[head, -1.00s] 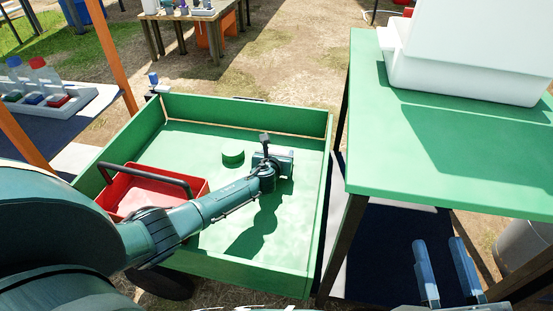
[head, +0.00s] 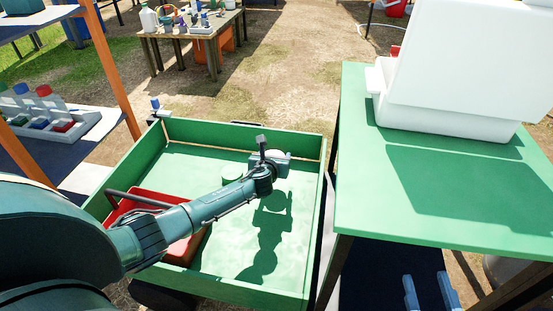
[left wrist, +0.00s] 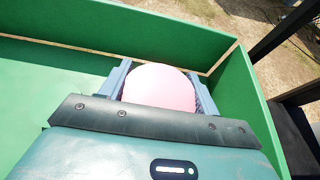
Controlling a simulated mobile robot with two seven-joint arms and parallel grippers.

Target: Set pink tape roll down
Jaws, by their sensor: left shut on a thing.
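The pink tape roll (left wrist: 160,86) shows in the left wrist view as a pale pink round thing between the two fingers of my left gripper (left wrist: 165,82). My left gripper is shut on it. I cannot tell whether the roll touches the tray floor. My right gripper (head: 431,292) shows at the bottom right, its two blue fingers apart with nothing between them.
A red carrier (head: 186,250) with a dark handle sits at the tray's left. The tray's front right floor is bare. A green table (head: 385,200) with a white container (head: 450,110) stands to the right.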

